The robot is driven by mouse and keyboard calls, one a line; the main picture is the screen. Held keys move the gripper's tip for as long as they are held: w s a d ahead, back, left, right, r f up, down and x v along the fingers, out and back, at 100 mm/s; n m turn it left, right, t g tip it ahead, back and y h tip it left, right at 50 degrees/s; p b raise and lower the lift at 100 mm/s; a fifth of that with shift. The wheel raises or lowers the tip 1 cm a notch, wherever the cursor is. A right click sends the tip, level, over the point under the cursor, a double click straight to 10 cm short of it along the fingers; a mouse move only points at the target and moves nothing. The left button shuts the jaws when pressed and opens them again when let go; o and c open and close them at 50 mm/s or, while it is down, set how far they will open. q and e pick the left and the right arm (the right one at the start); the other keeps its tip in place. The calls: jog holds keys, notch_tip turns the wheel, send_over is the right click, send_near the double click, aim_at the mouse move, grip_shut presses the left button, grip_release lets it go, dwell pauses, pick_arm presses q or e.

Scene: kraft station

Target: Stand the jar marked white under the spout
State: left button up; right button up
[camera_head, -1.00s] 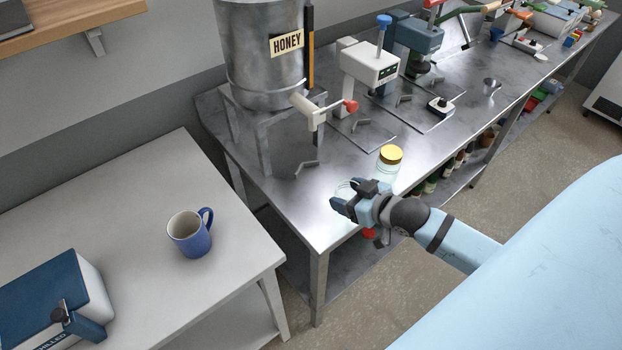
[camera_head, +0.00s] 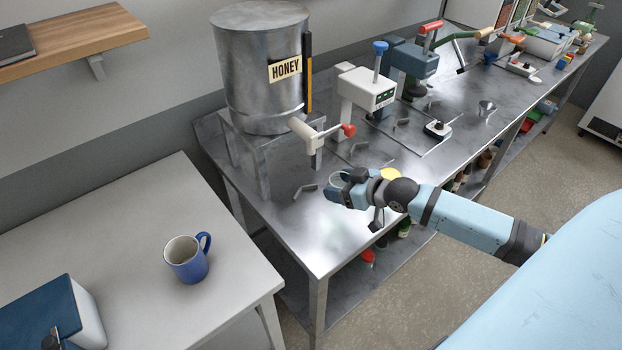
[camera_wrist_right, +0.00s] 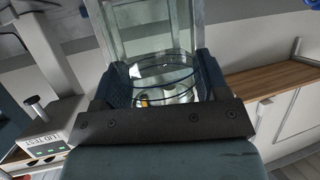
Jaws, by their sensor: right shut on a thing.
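My right gripper (camera_head: 345,190) is shut on a clear glass jar (camera_head: 338,179), whose rim shows just past the fingers in the head view. In the right wrist view the jar (camera_wrist_right: 165,75) stands between the two fingers; a small white patch shows on or through its glass, and I cannot tell if it is the mark. The honey tank (camera_head: 262,70) has a pale spout (camera_head: 305,130) with a red handle (camera_head: 348,130). The gripper and jar are in front of the spout, slightly right of it. I cannot tell if the jar touches the table. My left gripper is not in view.
A gold-lidded jar (camera_head: 391,173) is partly hidden behind my right gripper. An angled metal piece (camera_head: 305,190) lies on the steel table (camera_head: 320,235) below the spout. A white lid-test press (camera_head: 368,88) stands to the right. A blue mug (camera_head: 187,262) is on the left table.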

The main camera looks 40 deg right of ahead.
jog(key=p+x, duration=0.1)
jog(key=x, duration=0.8)
jog(key=shift+w+a+p, duration=0.1)
jog(key=shift+w+p, duration=0.15)
jog(key=shift+p, duration=0.1)
jog(key=shift+f, duration=0.15)
jog(key=shift+f, duration=0.25)
jog(key=shift+s+f+b, duration=0.1)
jog(key=shift+b, duration=0.2)
jog(key=shift+s+a+f, duration=0.1)
